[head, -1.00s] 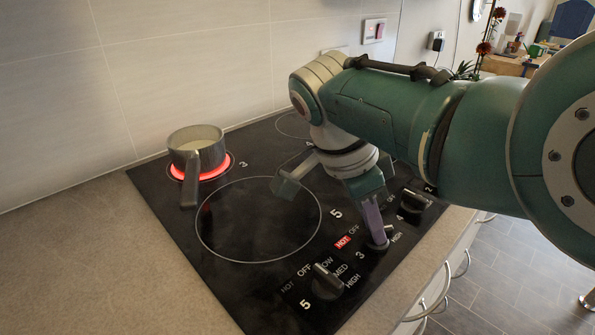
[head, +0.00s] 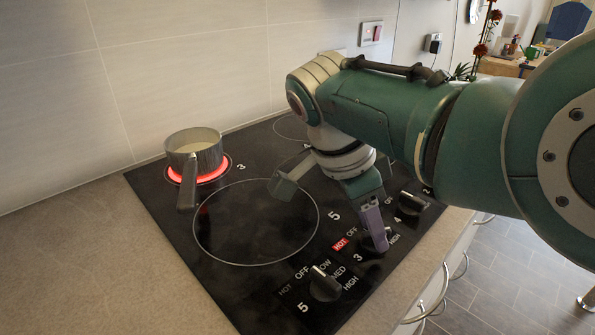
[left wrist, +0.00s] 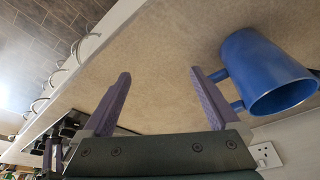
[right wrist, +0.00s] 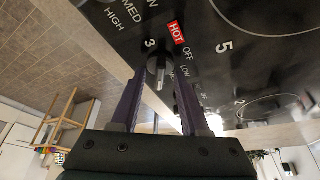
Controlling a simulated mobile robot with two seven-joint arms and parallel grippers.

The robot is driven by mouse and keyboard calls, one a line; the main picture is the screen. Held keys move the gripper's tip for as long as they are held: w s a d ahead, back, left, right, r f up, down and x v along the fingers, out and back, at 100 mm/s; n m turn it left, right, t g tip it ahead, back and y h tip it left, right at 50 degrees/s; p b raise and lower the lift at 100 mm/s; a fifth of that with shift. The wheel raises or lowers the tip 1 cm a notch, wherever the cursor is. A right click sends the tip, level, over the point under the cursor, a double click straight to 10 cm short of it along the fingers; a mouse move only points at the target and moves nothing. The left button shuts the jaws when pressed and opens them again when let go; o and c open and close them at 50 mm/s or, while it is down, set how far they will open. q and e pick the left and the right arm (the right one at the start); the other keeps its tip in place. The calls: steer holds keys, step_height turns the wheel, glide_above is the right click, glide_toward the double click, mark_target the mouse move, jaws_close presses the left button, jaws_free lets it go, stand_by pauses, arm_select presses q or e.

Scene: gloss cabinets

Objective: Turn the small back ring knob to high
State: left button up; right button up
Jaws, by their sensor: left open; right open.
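The small back ring (head: 228,163) glows red at the back left of the hob, marked 3, with a grey saucepan (head: 197,150) on it. The knob marked 3 (right wrist: 157,68) shows between the fingers in the right wrist view, its light pointer turned toward my gripper. In the head view a purple finger hides most of this knob, and a red HOT light is lit beside it. My right gripper (right wrist: 156,104) is open, a finger on each side of the knob's pointer; I cannot tell whether they touch it. My left gripper (left wrist: 160,88) is open and empty.
A knob marked 5 (head: 324,284) stands in front of knob 3, and another knob (head: 410,203) behind it. The large front ring (head: 255,222) is bare. A blue mug (left wrist: 262,72) is on the counter beside my left gripper. Drawer handles (head: 430,298) line the counter front.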

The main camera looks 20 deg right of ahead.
arm_select(q)
steer(key=shift+d+r+p, duration=0.1)
steer(key=shift+r+p, duration=0.7)
steer(key=shift+r, duration=0.05)
arm_select(e)
steer(key=v, duration=0.9)
steer(key=shift+r, duration=0.35)
steer(key=shift+a, duration=0.1)
steer(key=s+f+n, duration=0.2)
steer(key=s+d+f+n+t+y+p, duration=0.1)
steer(key=s+f+n, duration=0.1)
steer(key=f, duration=0.1)
steer(key=shift+s+d, duration=0.2)
steer(key=s+n, duration=0.1)
steer(key=s+f+n, duration=0.1)
steer(key=s+n, duration=0.1)
steer(key=s+n+t+y+p, duration=0.1)
steer(key=s+n, duration=0.1)
steer(key=shift+s+d+f, duration=0.25)
steer(key=shift+d+f, duration=0.05)
steer(key=shift+f, duration=0.1)
steer(key=s+a+r+n+t+y+p, duration=0.25)
steer(key=s+r+n, duration=0.25)
steer(key=s+n, duration=0.7)
arm_select(q)
step_height(320, 180, up, 42)
steer(key=p, duration=3.7)
arm_select(e)
step_height(320, 180, up, 39)
steer(key=shift+s+a+n, duration=0.3)
